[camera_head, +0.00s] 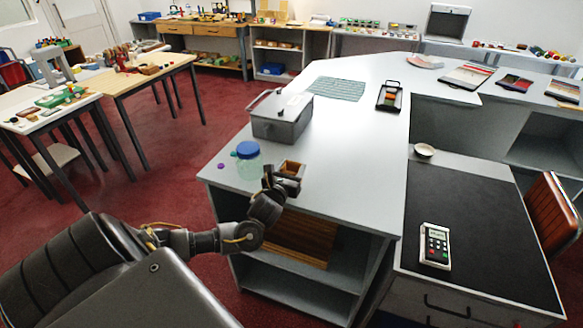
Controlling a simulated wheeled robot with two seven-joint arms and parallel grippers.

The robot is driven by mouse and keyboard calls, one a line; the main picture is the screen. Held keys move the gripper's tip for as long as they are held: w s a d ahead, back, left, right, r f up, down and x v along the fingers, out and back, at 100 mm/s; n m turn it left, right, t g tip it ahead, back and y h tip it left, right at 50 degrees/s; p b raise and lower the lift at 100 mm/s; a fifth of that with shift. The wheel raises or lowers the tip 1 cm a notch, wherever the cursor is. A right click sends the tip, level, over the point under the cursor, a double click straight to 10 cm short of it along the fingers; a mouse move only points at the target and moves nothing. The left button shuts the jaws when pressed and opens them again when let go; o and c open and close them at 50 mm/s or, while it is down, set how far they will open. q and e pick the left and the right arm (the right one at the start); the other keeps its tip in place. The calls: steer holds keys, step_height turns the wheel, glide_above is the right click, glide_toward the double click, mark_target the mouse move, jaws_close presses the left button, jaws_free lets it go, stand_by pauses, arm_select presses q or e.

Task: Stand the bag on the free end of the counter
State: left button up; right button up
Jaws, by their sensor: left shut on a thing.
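My left gripper (287,183) is over the near end of the grey counter (345,140). It is shut on a small brown, open-topped thing (291,168), which looks like the bag. The gripper's dark fingers cover part of it, and I cannot tell whether its base touches the counter top. A clear jar with a blue lid (248,160) stands just left of it. My right gripper is not in view.
A grey lidded box (281,118) with a handle stands behind the jar. Small purple pieces (221,166) lie near the left edge. A green mat (337,89) and a dark tray (390,97) lie farther back. The counter right of the gripper is clear.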

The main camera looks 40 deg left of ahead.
arm_select(q)
steer(key=o, duration=1)
steer(key=shift+f, duration=0.1)
steer(key=shift+c, duration=0.2)
steer(key=shift+r, duration=0.2)
steer(key=b+v, duration=0.1)
steer(key=v, duration=1.1)
steer(key=shift+b, duration=0.3)
